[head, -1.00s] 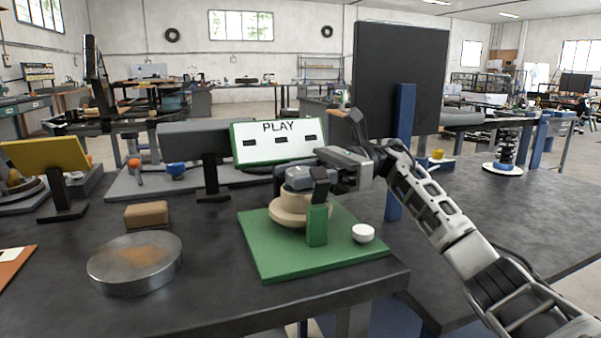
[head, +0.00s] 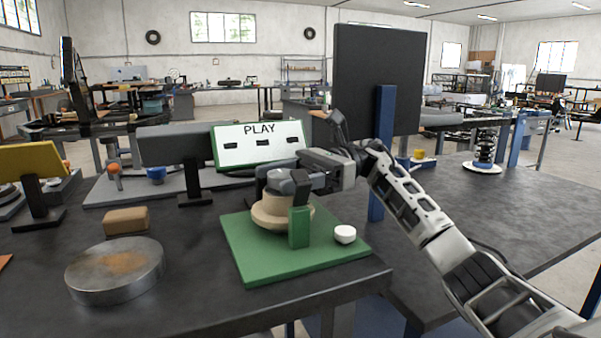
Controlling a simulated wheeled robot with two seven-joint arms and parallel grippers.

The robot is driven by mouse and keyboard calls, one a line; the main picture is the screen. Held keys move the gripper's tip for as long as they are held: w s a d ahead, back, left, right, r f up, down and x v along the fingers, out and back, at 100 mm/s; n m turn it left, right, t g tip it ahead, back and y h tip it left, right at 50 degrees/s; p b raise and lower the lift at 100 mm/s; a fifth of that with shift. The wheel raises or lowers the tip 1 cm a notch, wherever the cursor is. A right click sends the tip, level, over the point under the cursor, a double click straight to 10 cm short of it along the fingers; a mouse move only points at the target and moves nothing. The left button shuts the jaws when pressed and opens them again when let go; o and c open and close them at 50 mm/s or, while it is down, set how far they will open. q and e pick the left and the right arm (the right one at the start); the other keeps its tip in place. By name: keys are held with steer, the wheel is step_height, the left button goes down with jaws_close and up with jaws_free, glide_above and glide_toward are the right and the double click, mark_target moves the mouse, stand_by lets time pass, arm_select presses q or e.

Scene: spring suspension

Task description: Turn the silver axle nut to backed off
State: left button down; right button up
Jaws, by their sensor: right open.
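A beige rounded hub (head: 268,214) stands on a green board (head: 262,264) on the dark table. A grey-silver piece on top of the hub, apparently the axle nut (head: 279,182), is partly hidden by my right gripper. My right gripper (head: 290,182) comes in from the right and is open, with its fingers at the top of the hub, around or beside the nut. One dark finger shows just above a green block at the hub's front. Contact with the nut cannot be told. My left gripper is not in view.
The green block (head: 299,228) and a white knob (head: 345,234) are close to the hub. A PLAY panel (head: 262,146) stands behind. A metal disc (head: 116,270) and a brown block (head: 126,220) lie to the left. A black screen on a blue post (head: 383,150) stands behind my right arm.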

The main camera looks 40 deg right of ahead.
steer(key=d, duration=1.1)
steer(key=shift+s+d, duration=0.3)
steer(key=shift+s, duration=0.1)
